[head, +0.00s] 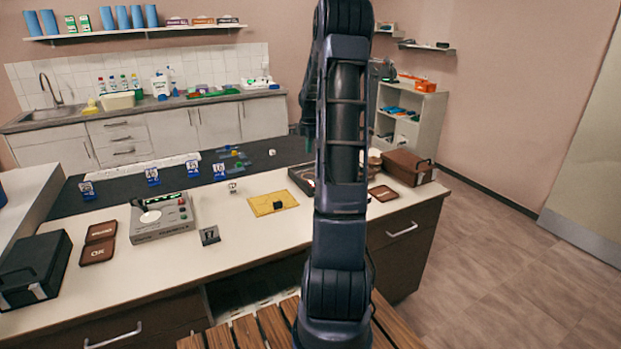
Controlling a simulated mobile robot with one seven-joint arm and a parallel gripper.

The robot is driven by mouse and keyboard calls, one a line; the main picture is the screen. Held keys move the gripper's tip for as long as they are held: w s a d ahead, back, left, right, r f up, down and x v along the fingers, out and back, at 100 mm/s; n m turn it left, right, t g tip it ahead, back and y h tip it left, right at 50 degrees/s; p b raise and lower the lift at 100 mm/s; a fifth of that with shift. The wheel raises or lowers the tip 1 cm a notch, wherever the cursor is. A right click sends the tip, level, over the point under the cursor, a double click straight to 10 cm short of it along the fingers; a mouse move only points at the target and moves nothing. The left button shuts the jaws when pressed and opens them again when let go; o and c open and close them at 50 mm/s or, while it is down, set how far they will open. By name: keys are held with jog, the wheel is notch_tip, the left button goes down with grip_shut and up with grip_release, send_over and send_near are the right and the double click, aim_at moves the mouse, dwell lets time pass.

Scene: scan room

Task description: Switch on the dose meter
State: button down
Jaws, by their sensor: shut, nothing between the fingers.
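A grey boxed instrument (163,218), which looks like the dose meter, sits on the near counter at the left. A dark panel with a white round part is on its top, and small coloured controls are along its right side. Whether it is on is too small to tell. My arm rises through the middle of the picture, right of the instrument and well apart from it.
A small black tag (210,236) stands right of the instrument. Brown plaques (98,243) and a black box (35,270) lie left of it. Blue-labelled stands (152,176) are behind. Bare counter lies in front.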

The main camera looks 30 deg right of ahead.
notch_tip(320, 180, down, 2)
jog(key=w+d, duration=0.1)
jog(key=d, duration=0.1)
jog(key=n, duration=0.1)
send_near(310, 182)
jog(key=f, duration=0.4)
jog(key=w+f, duration=0.1)
jog(key=f, duration=0.2)
jog(key=shift+d, duration=0.15)
jog(key=shift+w, duration=0.1)
